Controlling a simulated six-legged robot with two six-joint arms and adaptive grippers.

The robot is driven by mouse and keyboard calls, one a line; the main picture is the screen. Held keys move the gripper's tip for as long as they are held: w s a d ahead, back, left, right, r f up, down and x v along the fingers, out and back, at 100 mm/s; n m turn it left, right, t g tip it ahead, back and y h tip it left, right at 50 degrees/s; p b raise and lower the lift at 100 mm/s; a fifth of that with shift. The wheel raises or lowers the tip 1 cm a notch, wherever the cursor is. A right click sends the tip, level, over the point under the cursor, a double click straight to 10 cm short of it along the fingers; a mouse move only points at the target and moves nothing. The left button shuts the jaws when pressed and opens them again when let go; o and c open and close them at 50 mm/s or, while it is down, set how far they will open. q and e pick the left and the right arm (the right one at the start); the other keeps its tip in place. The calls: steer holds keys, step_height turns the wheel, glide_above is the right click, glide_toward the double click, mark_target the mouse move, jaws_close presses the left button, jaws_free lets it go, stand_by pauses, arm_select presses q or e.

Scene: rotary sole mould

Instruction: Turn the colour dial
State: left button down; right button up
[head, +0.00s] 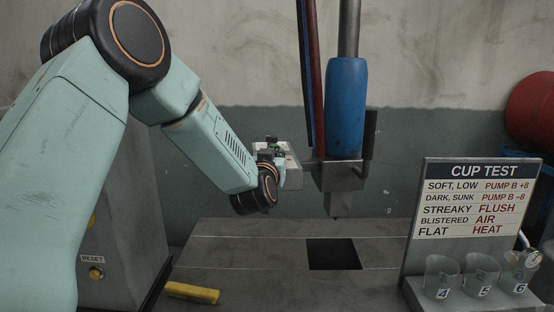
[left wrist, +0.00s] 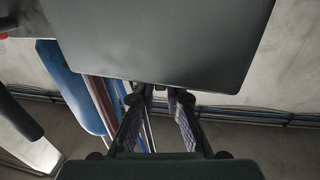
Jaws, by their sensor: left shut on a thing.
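My left gripper (head: 272,146) is at the small pale grey box (head: 292,165) left of the nozzle, in the middle of the head view. In the left wrist view its two fingers (left wrist: 159,98) reach to the edge of a dark grey panel (left wrist: 165,45). They are shut on a small dark part at that edge, which looks like the colour dial. The dial is mostly hidden by the fingers and panel, and its marks cannot be read. A bit of green shows by the fingers in the head view. My right gripper is not in view.
A blue cylinder (head: 345,105) with a metal nozzle (head: 338,180) hangs close right of the box, beside red and blue hoses (head: 312,70). Below is a grey table (head: 250,255) with a square dark opening (head: 333,254). A CUP TEST board (head: 470,200) with cups stands right; a yellow block (head: 192,292) lies front left.

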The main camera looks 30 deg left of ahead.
arm_select(q)
steer(key=m+h, duration=0.1)
steer(key=h, duration=0.1)
steer(key=m+t+h, duration=0.1)
steer(key=h, duration=0.1)
steer(key=a+m+h, duration=0.1)
steer(key=m+h, duration=0.1)
steer(key=shift+r+b, duration=0.15)
steer(key=shift+b, duration=0.25)
steer(key=shift+a+m+h, duration=0.1)
steer(key=shift+m+h, duration=1)
steer(key=shift+h, duration=0.5)
steer(key=shift+w+r+m+h+p, duration=0.1)
steer(key=shift+m+h+p, duration=0.6)
steer(key=shift+h, duration=0.5)
steer(key=shift+a+m+g+h+p, duration=0.2)
steer(key=shift+m+g+h+p, duration=0.7)
steer(key=shift+m+h+p, duration=0.85)
steer(key=shift+n+h+b, duration=0.25)
steer(key=shift+h+b, duration=0.05)
steer(key=shift+h, duration=0.15)
steer(key=c, duration=1.7)
jaws_free()
steer(key=shift+c, duration=0.2)
steer(key=o, duration=0.3)
steer(key=shift+d, duration=0.1)
steer(key=shift+o, duration=0.2)
